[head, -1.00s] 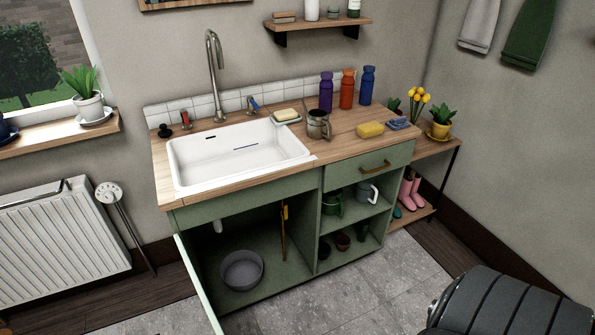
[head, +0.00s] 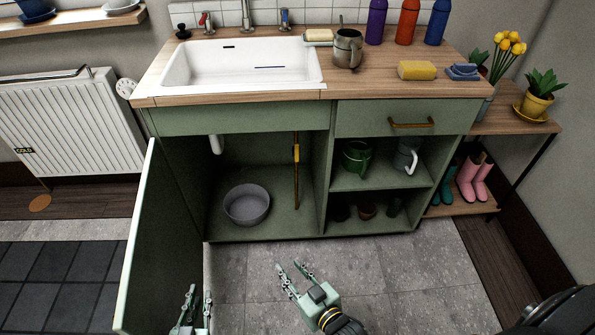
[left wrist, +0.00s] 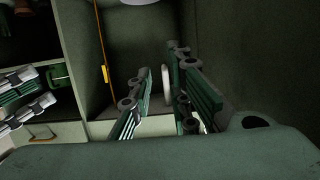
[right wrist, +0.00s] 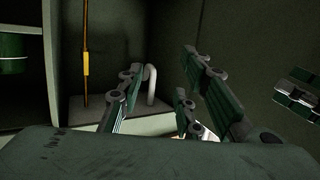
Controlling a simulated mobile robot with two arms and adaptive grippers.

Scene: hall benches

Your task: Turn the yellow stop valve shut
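The yellow stop valve (head: 296,153) sits on a thin copper-coloured upright pipe (head: 296,185) inside the open sink cabinet. Its yellow part looks in line with the pipe. It also shows in the left wrist view (left wrist: 104,73) and the right wrist view (right wrist: 86,64), both of which look upside down. My right gripper (head: 291,270) is open and empty, low in front of the cabinet and apart from the valve. My left gripper (head: 197,296) is open and empty, beside the open cabinet door and farther from the valve.
The open green door (head: 140,240) stands at the cabinet's left, close to my left gripper. A grey bowl (head: 247,204) lies on the cabinet floor. A white drain pipe (head: 216,144) hangs at the back. A divider (head: 327,185) and shelves with cans and pots stand right of the valve.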

